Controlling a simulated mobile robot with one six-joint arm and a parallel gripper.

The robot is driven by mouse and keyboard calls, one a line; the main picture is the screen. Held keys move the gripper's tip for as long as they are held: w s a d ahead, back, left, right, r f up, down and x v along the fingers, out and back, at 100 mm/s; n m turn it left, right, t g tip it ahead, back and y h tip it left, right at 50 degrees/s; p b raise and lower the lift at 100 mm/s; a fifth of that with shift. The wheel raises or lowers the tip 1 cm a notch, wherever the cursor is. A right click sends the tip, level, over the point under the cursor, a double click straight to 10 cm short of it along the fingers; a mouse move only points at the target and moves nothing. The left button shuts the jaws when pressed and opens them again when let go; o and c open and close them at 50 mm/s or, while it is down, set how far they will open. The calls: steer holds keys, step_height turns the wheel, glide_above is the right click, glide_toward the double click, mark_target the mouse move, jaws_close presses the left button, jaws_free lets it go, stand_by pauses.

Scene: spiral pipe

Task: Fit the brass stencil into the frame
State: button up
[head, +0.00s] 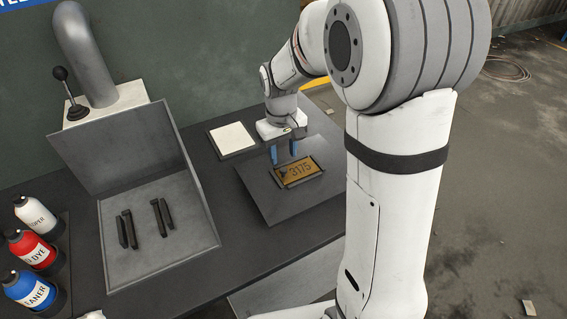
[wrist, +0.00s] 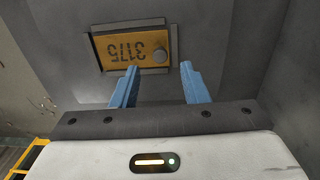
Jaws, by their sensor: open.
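The brass stencil (head: 301,170) is a flat orange-gold plate cut with "3175". It lies within the dark rectangular frame (head: 302,184) on a grey plate. I cannot tell whether the stencil is fully seated. My gripper (head: 283,154) is open with blue fingers pointing down at the left end of the stencil.
A white square pad (head: 232,138) lies behind the grey plate (head: 290,212). A grey open booth (head: 160,255) with dark bars stands to the left, beside several bottles (head: 34,248). The dark bench top is clear in front of the plate.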

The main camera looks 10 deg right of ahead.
step_height(320, 180, up, 6)
steer(key=s+d+r+m+t, duration=0.1)
steer(key=s+d, duration=0.1)
steer(key=s, duration=0.8)
steer(key=s+d+m+t, duration=0.1)
steer(key=s+d+m, duration=0.1)
steer(key=s, duration=0.7)
steer(key=shift+s+d+r+m+t, duration=0.3)
steer(key=shift+s+r+t, duration=0.05)
steer(key=shift+t, duration=0.05)
